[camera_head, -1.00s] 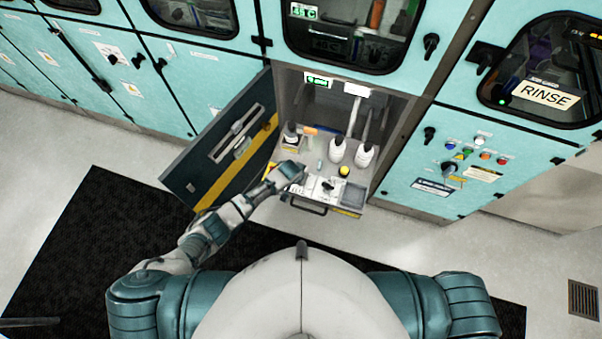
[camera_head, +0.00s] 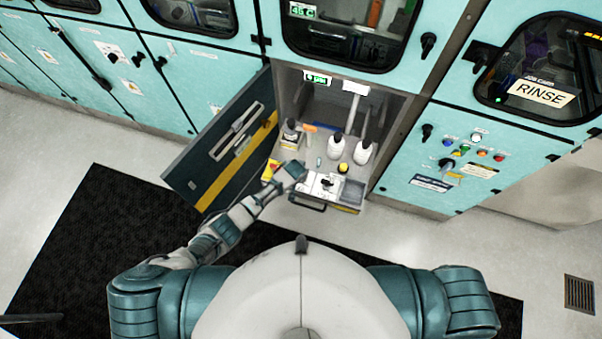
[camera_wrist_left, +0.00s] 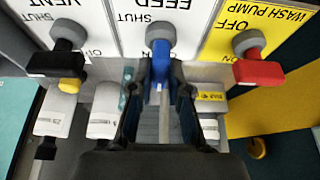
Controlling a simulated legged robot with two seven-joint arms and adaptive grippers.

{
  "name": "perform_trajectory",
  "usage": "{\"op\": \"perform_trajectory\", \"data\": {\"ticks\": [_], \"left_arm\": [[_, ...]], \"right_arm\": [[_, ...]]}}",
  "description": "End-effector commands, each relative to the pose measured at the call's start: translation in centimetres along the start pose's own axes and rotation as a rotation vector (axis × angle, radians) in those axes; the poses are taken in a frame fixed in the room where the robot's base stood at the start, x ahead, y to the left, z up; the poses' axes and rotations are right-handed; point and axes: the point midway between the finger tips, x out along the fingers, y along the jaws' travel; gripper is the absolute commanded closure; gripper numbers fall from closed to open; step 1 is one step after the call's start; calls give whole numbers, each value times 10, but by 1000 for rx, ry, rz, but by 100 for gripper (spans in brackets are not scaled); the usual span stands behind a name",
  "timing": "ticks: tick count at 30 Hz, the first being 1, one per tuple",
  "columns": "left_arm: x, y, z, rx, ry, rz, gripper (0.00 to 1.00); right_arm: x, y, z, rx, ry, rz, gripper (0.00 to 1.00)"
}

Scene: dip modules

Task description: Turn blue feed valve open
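The blue feed valve handle (camera_wrist_left: 160,62) shows at the top centre of the left wrist view, on a grey knob below an upside-down label reading FEED and SHUT. It points down the picture, toward my gripper. My left gripper (camera_wrist_left: 160,82) has one dark finger on each side of the handle. Whether both fingers press on it is too close to tell. In the head view my left gripper (camera_head: 296,170) is at the near left of the valve panel, and it hides the blue handle there. My right gripper is out of view.
An open dark cabinet door (camera_head: 225,145) stands left of my arm. White bottles (camera_head: 336,147) stand behind the panel.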

Motion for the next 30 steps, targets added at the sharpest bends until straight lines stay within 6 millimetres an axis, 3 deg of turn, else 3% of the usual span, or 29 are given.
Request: {"op": "perform_trajectory", "data": {"ticks": [1,3,16,20,30], "left_arm": [[0,1,0,-1,0,2,71],[0,1,0,-1,0,1,58],[-9,0,0,1,1,1,58],[-26,0,0,2,2,2,58],[-93,0,0,1,2,1,58]], "right_arm": [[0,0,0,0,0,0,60],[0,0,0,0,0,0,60],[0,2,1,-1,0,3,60],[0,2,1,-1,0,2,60],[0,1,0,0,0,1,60]]}}
